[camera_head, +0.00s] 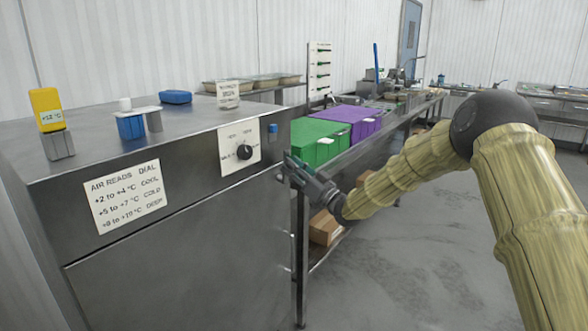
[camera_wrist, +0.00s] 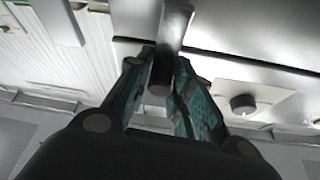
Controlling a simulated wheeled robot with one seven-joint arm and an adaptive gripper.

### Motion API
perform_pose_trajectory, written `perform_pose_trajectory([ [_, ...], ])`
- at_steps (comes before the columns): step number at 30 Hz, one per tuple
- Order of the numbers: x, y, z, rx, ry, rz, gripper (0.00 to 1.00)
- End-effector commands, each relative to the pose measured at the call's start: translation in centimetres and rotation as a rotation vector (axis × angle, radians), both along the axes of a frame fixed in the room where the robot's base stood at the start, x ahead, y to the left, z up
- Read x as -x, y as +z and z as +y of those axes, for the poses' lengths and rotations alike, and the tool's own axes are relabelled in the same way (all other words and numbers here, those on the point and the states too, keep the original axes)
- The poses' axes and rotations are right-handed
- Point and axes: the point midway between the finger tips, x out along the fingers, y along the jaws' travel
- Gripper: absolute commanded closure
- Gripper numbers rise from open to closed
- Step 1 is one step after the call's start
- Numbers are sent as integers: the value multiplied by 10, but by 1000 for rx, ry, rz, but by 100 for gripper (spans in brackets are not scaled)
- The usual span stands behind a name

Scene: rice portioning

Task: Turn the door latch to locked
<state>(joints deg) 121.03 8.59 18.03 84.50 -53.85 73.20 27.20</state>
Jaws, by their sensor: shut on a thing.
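The steel cabinet's front door (camera_head: 185,262) is closed, as far as its visible face shows. My gripper (camera_head: 292,165) is at the cabinet's upper right front edge. In the wrist view, its teal-padded fingers stand on either side of a grey metal latch (camera_wrist: 174,28), with a rounded end between them. The gripper is shut on this latch. In the head view my gripper mostly hides the latch, and I cannot tell which position it is turned to.
A black dial (camera_head: 244,152) and a blue knob (camera_head: 272,131) are left of my gripper. A yellow thermometer (camera_head: 46,108) stands on the cabinet top. Green (camera_head: 314,143) and purple (camera_head: 352,118) boxes sit on the bench behind. The floor (camera_head: 420,270) at right is clear.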

Motion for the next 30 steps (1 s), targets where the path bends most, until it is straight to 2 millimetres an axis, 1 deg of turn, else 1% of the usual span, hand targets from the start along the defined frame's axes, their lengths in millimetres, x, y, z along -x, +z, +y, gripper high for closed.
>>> perform_pose_trajectory([
  [1,1,0,2,-14,6,18,100],
  [7,-4,0,-1,-90,7,121,100],
  [21,-19,-7,-12,-319,7,440,100],
  [30,-24,-11,-16,-416,7,573,100],
])
